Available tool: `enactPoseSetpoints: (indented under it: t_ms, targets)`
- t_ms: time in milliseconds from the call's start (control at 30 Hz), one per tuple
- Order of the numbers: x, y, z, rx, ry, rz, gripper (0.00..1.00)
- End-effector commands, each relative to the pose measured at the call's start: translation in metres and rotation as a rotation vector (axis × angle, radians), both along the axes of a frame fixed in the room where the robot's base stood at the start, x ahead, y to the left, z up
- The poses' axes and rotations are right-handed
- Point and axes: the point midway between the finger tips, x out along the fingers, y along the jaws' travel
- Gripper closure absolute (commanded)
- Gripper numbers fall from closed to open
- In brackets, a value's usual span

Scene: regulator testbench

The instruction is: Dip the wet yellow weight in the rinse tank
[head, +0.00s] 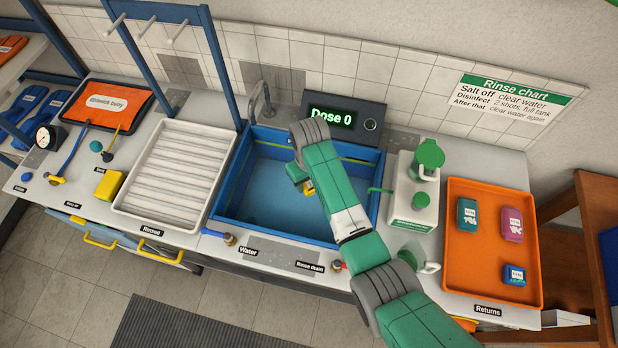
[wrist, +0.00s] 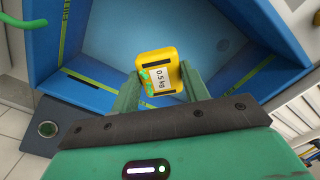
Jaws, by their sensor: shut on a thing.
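The yellow weight (wrist: 160,75) has a white 0.5 kg label and a green mark beside it in the wrist view. My gripper (wrist: 161,84) is shut on it, one green finger on each side. In the head view only a little yellow of the weight (head: 308,187) shows beside my arm, which hides most of the gripper. The blue rinse tank (head: 232,180) lies below, and the weight is within its outline. The tank's floor looks blue in both views. I cannot tell whether the weight touches water.
A faucet (head: 262,100) and a display reading Dose 0 (head: 331,117) stand behind the tank. A white ribbed rack (head: 170,175) is to the left. A white dosing jug (head: 412,195) and an orange Returns tray (head: 480,275) with three weights are to the right.

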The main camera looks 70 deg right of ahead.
Motion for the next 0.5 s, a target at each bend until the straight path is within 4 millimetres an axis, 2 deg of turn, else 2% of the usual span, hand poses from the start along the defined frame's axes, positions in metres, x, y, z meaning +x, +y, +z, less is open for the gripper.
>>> enactPoseSetpoints:
  t_ms: [33,500]
  targets:
    - [0.0,-0.001,-0.014,-0.002,-0.001,0.0,0.94]
    - [0.0,0.0,-0.078,-0.001,-0.002,-0.001,0.94]
